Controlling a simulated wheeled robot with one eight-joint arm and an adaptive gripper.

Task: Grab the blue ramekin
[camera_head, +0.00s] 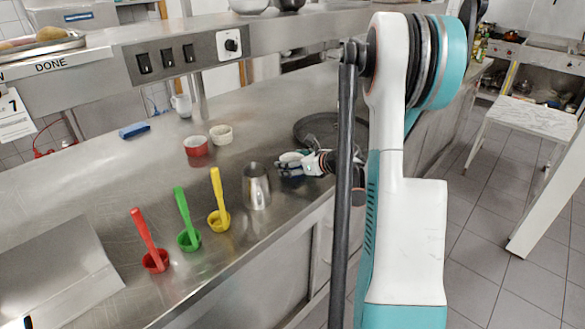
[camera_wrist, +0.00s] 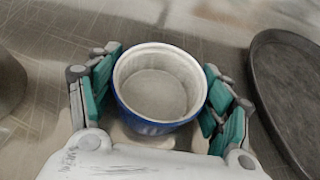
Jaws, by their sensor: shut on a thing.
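The blue ramekin (camera_wrist: 160,88) has a white inside and a blue outer wall, and it is upright and empty in the wrist view. My gripper (camera_wrist: 160,90) has its green-padded fingers on both sides of it and is shut on it. In the head view my gripper (camera_head: 291,164) is low over the steel counter, just right of the metal cup, and the dark blue ramekin (camera_head: 291,171) shows partly between the fingers. I cannot tell whether its base touches the counter.
A metal cup (camera_head: 256,187) stands close left of my gripper. A dark round pan (camera_head: 330,128) lies behind and right. A red ramekin (camera_head: 196,146) and a cream ramekin (camera_head: 221,134) stand farther back. Yellow (camera_head: 218,205), green (camera_head: 186,220) and red scoops (camera_head: 150,247) stand at left.

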